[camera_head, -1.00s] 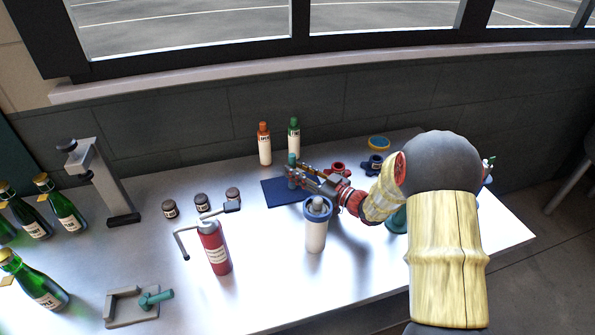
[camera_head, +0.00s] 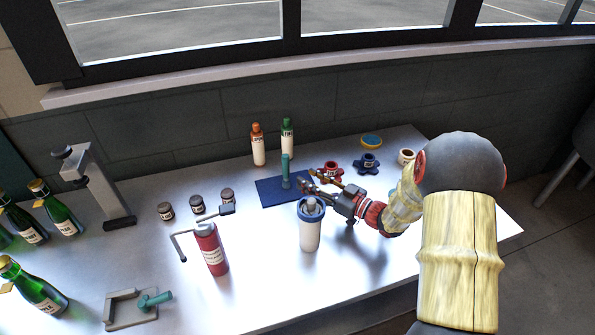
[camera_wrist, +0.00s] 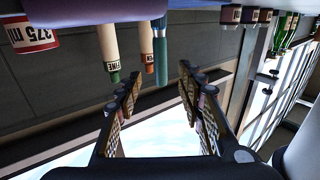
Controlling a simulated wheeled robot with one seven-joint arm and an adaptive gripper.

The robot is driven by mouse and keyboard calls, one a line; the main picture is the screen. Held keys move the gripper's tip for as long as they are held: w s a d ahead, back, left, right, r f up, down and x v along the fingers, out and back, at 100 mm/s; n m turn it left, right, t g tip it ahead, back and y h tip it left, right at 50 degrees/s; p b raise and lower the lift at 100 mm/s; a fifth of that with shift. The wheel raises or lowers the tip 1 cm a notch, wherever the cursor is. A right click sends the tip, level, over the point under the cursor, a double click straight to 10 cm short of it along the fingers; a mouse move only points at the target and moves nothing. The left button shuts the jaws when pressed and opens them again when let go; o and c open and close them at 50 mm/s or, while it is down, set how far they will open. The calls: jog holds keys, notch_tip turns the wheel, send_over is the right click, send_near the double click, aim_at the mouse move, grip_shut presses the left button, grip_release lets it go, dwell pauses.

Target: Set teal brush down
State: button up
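The teal brush (camera_head: 285,172) stands upright on the dark blue mat (camera_head: 268,196), with nothing holding it. My gripper (camera_head: 312,180) is open and empty, just to the right of the brush and apart from it. The wrist view is upside down. There the teal brush (camera_wrist: 160,62) appears beyond the two spread fingers of my gripper (camera_wrist: 160,82), roughly in line with the gap between them.
A white cup with a blue rim (camera_head: 310,228) stands close in front of my gripper. Orange-capped (camera_head: 258,150) and green-capped (camera_head: 287,142) bottles stand behind the mat. Red (camera_head: 331,170) and blue (camera_head: 367,163) knobbed pieces lie behind my gripper. A red cylinder (camera_head: 211,250) stands front left.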

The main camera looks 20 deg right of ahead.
jog(key=shift+v, duration=2.05)
